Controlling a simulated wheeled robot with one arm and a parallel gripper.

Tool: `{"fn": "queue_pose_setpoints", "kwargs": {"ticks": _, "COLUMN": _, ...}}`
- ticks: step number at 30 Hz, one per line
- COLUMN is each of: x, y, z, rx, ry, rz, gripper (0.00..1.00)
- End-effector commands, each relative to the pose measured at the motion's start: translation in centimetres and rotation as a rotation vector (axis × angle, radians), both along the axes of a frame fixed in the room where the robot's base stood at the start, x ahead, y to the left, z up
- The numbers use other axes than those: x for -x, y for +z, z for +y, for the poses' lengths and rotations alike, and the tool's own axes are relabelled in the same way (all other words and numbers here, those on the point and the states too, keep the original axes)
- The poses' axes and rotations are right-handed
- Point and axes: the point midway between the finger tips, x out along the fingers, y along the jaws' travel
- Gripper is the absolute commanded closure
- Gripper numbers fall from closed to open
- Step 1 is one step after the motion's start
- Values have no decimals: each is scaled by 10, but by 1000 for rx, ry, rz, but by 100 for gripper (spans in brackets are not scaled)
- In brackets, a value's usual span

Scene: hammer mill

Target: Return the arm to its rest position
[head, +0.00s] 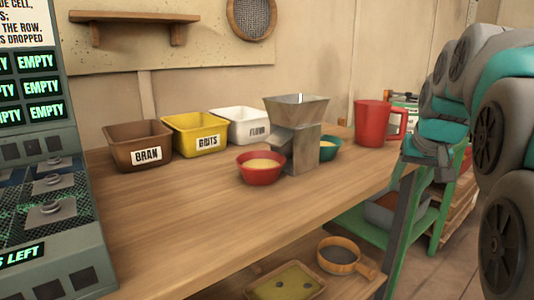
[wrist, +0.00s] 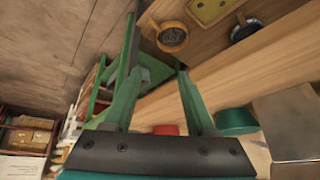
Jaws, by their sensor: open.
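My arm shows at the right edge of the head view, folded and curving down beside the table's right end. My gripper (wrist: 157,73) shows in the wrist view with its two green fingers spread wide apart. Nothing is between them, so it is open and empty. In the head view the end of my arm is near the red jug (head: 372,124), and the fingers cannot be made out clearly there.
The wooden table (head: 200,225) bears the metal mill (head: 299,145), a red bowl (head: 260,174), a teal bowl (head: 328,150) and bins for bran (head: 125,159), grits (head: 180,147) and flour (head: 235,132). A green stand (head: 435,215) is below my arm. The table's front is clear.

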Motion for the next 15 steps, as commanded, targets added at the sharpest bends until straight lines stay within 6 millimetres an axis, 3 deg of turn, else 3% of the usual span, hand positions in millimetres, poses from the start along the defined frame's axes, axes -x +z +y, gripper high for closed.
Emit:
{"fn": "queue_pose_setpoints", "kwargs": {"ticks": 1, "x": 15, "y": -16, "z": 17, "rx": -14, "ry": 18, "rz": 41, "gripper": 43}}
{"fn": "queue_pose_setpoints", "kwargs": {"ticks": 6, "x": 73, "y": -73, "z": 62, "rx": -48, "ry": 65, "rz": 183, "gripper": 43}}
{"fn": "queue_pose_setpoints", "kwargs": {"ticks": 15, "x": 200, "y": -166, "z": 123, "rx": -62, "ry": 173, "rz": 436, "gripper": 43}}
